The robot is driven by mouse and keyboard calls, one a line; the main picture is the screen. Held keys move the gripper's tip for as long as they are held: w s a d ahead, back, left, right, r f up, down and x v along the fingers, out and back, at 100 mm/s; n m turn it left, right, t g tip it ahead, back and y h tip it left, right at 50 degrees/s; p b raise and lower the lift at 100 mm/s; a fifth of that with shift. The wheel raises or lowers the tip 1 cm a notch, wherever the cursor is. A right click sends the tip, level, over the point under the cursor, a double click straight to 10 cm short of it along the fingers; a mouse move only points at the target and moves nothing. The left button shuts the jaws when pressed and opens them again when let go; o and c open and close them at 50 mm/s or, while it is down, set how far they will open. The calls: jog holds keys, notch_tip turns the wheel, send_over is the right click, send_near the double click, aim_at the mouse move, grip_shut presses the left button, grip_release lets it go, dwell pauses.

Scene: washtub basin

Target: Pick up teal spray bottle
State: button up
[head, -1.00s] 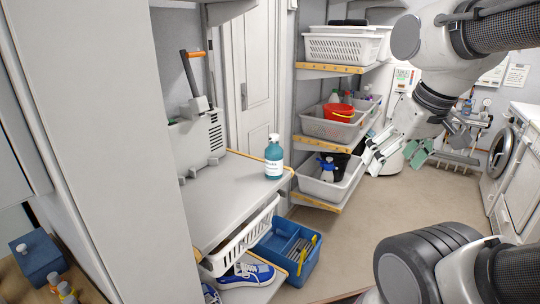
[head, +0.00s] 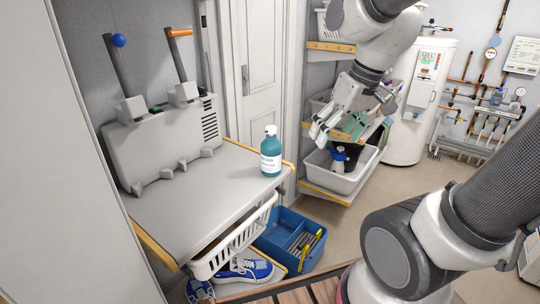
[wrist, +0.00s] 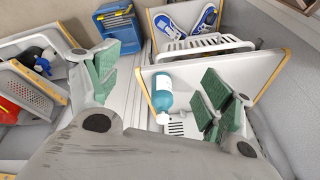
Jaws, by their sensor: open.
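The teal spray bottle (head: 271,155) with a white top and white label stands upright on the grey shelf top (head: 215,180), near its right edge. In the wrist view the bottle (wrist: 164,92) shows between the two green-padded fingers, farther off and nearer the right finger. My gripper (head: 335,128) is open and empty, up and to the right of the bottle in the head view, clear of it. In the wrist view its fingers (wrist: 158,90) are spread wide apart.
A grey case with two levers (head: 165,140) stands left of the bottle. A white basket (head: 232,238), blue caddy (head: 290,240) and blue sneakers (head: 243,268) are below. A grey bin (head: 340,178) sits on shelving behind. The shelf top in front of the case is bare.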

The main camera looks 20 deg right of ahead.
jog(key=w+a+f+n+y, duration=0.2)
jog(key=w+a+f+n, duration=0.15)
jog(key=w+a, duration=0.45)
jog(key=n+t, duration=0.2)
send_near(266, 140)
jog(key=w+f, duration=0.2)
jog(key=f, duration=0.1)
jog(key=shift+w+d+f, duration=0.1)
jog(key=shift+w+f, duration=0.05)
jog(key=shift+w, duration=0.25)
jog(key=x, duration=0.7)
jog(key=shift+w+a+f, duration=0.2)
jog(key=shift+a, duration=0.15)
jog(key=c, duration=1.4)
jog(key=shift+r, duration=0.1)
